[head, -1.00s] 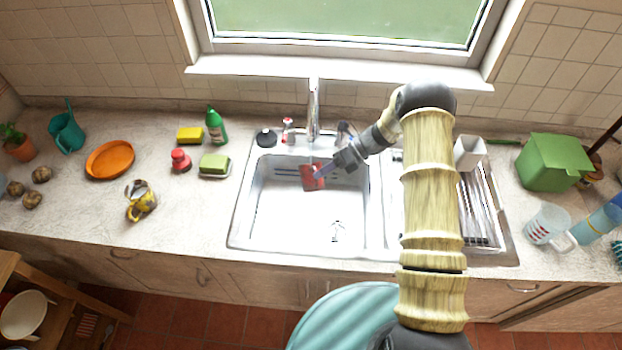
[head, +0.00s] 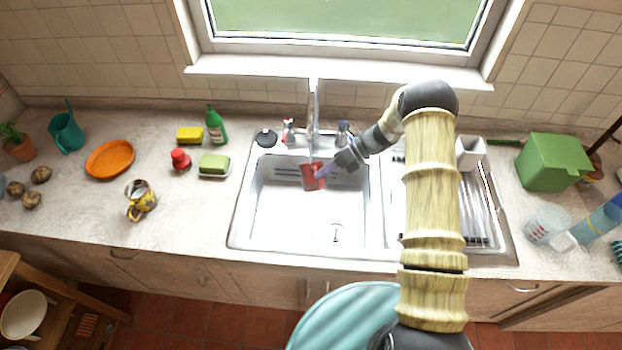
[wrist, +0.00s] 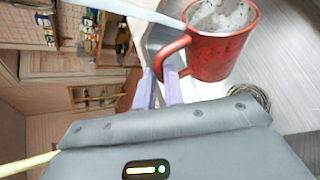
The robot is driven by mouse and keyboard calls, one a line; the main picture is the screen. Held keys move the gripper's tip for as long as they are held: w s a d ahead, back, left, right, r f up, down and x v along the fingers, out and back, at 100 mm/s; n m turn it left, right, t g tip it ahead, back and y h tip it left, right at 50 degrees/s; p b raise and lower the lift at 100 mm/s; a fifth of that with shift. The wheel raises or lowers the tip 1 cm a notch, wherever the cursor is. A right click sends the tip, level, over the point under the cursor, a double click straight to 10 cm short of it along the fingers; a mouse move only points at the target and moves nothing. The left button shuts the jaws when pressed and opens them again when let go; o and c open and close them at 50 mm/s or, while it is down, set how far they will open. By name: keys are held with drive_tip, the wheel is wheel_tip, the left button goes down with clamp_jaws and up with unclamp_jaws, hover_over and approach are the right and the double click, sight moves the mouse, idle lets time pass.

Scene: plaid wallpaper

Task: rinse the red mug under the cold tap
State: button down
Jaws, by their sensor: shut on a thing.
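The red mug (head: 313,177) is over the left sink basin, just in front of the tap's spout (head: 314,105). In the wrist view the red mug (wrist: 222,52) shows dark speckles, and its inside looks grey and stained. My gripper (head: 338,167) reaches in from the right. In the wrist view my gripper (wrist: 166,88) is shut on the mug's handle, with a pale purple finger on each side. A blue-marked tap handle (head: 343,130) stands right of the spout and a red-marked one (head: 289,130) left of it. I cannot tell whether water is running.
The sink (head: 240,225) has a drying rack (head: 478,215) on its right side. Left of it are a soap dish (head: 214,165), a green bottle (head: 215,126) and a yellow sponge (head: 190,135). The window ledge (head: 350,73) is behind the tap.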

drive_tip(key=shift+a, duration=0.2)
idle(0.5)
drive_tip(key=shift+s+a, duration=0.1)
drive_tip(key=shift+a, duration=0.2)
drive_tip(key=shift+d, duration=0.2)
idle(0.3)
drive_tip(key=shift+d, duration=0.3)
drive_tip(key=shift+a, duration=0.15)
idle(0.4)
drive_tip(key=shift+a, duration=0.3)
idle(0.4)
drive_tip(key=shift+d, duration=0.5)
